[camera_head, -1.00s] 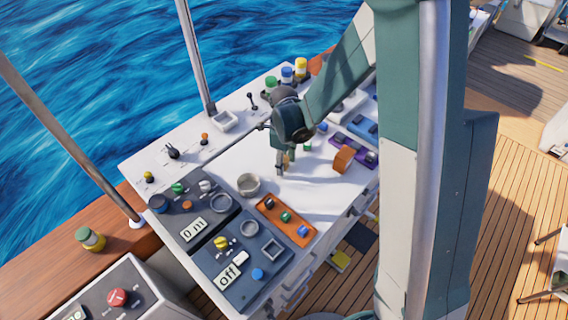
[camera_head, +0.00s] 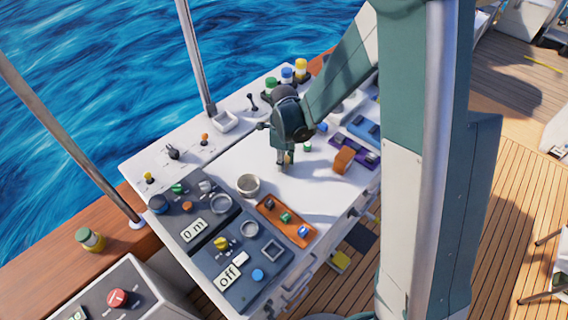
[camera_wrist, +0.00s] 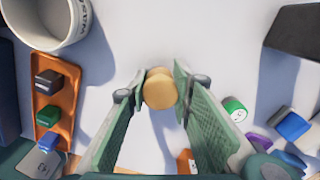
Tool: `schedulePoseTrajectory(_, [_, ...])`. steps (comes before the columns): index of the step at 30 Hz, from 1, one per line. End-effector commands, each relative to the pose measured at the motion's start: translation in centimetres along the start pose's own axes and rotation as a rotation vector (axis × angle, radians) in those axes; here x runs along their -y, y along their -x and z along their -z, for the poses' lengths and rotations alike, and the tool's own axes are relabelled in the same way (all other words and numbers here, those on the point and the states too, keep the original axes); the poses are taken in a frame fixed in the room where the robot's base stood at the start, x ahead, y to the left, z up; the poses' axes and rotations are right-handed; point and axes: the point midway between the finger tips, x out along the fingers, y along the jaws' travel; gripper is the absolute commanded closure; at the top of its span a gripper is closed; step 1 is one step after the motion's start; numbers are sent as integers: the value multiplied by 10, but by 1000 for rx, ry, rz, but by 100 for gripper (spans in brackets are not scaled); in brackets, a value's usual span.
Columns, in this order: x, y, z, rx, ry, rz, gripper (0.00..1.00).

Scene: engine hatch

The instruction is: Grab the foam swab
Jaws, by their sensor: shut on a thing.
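My gripper (camera_wrist: 160,88) is shut on a round, tan-yellow piece, which I take to be the foam swab (camera_wrist: 160,90). In the wrist view the piece sits between the two fingertips, over the white table top; its lower part is hidden. In the head view my gripper (camera_head: 285,163) points down over the middle of the white console. A small tan bit shows between its fingers there. I cannot tell whether the swab touches the surface.
A white cup (camera_head: 248,185) stands left of my gripper. An orange tray (camera_head: 272,214) holding small blocks lies in front. An orange-brown block (camera_head: 344,160) and a purple tray (camera_head: 360,151) are to the right. Control panels (camera_head: 240,250) fill the near left.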

Motion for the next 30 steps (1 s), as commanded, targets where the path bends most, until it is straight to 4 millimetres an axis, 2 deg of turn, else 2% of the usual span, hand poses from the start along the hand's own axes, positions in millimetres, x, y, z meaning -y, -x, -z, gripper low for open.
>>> schedulePoseTrajectory(8, [0,23,0,0,0,0,89])
schedulePoseTrajectory(21, [0,77,0,0,0,0,89])
schedulePoseTrajectory(30, [0,94,0,0,0,0,89])
